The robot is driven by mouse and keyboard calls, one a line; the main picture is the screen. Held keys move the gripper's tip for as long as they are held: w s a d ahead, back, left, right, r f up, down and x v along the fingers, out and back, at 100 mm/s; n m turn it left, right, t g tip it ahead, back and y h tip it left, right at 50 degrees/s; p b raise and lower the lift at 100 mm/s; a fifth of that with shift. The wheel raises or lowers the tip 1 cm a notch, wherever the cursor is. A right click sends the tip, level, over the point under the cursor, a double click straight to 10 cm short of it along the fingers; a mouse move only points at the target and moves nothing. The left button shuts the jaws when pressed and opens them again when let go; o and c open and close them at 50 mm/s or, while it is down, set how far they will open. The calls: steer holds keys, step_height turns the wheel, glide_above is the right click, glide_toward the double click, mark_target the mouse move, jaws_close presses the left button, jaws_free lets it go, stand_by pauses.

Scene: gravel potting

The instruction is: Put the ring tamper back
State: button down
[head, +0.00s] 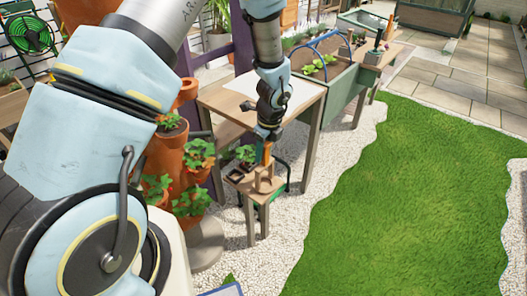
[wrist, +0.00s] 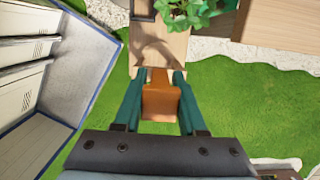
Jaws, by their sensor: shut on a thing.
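The ring tamper shows as an orange handle (head: 266,153) between the fingers of my gripper (head: 266,135), above a small wooden stand (head: 246,184) in the head view. In the wrist view, the teal fingers of my gripper (wrist: 158,78) are shut on both sides of the orange handle (wrist: 160,102). The tamper's lower end is hidden in the wrist view. A tan wooden block (head: 265,184) is directly below the handle in the head view. I cannot tell whether the tamper touches it. The bare stand top (wrist: 160,48) lies beyond the fingertips in the wrist view, with a shadow on it.
A wooden table (head: 308,92) stands behind. Terracotta pots (head: 172,145) rise to the left. Lawn (head: 400,190) lies open to the right.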

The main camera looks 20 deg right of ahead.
steer(key=shift+f, duration=0.15)
steer(key=shift+c, duration=2.4)
jaws_free()
steer(key=r, duration=0.4)
steer(key=s+r+b, duration=0.1)
steer(key=r, duration=0.3)
steer(key=d+r+b, duration=0.1)
steer(key=r, duration=0.3)
steer(key=shift+s+r, duration=0.1)
steer(key=shift+s, duration=0.15)
steer(key=s+a+r+n, duration=0.1)
steer(key=a+r+n, duration=0.1)
steer(key=a+n, duration=0.7)
steer(key=s+a+r+n, duration=0.1)
steer(key=a+r+n, duration=0.2)
steer(key=a+n, duration=0.7)
steer(key=s+a+r+n+h, duration=0.1)
steer(key=a+r+n, duration=0.1)
steer(key=a+n, duration=0.8)
steer(key=shift+a+r, duration=0.4)
steer(key=shift+a, duration=0.6)
